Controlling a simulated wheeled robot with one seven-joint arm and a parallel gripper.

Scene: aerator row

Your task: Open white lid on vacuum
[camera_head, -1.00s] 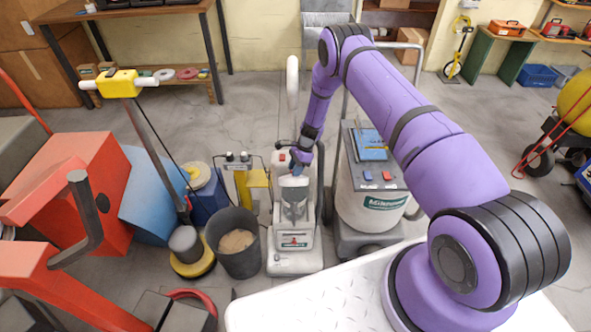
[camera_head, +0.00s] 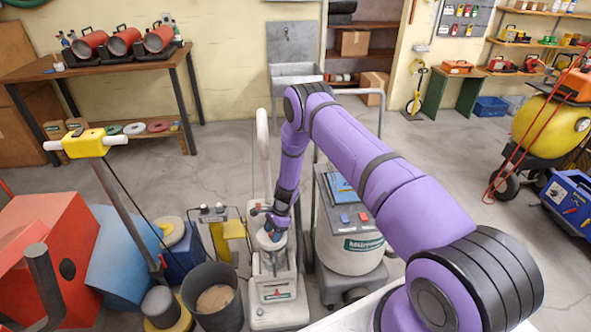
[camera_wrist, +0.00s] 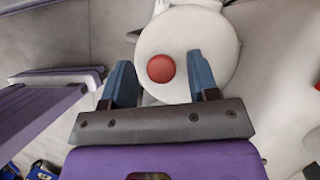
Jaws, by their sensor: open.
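The white upright vacuum (camera_head: 278,291) stands on the floor left of my arm in the head view, with a clear canister and a tall pale handle. In the wrist view its round white lid (camera_wrist: 190,35) carries a red button (camera_wrist: 160,68) and looks closed. My gripper (camera_wrist: 162,90) is open, with its two blue fingers apart on either side of the lid's near part. No contact with the lid can be made out. In the head view my gripper (camera_head: 276,226) is over the upper part of the vacuum and hides much of its top.
A dark bin (camera_head: 213,300) and a yellow wringer bucket (camera_head: 226,235) stand close left. A large white canister machine (camera_head: 347,248) stands close right. A red machine (camera_head: 50,260) is farther left. Open floor (camera_head: 430,165) lies behind and to the right.

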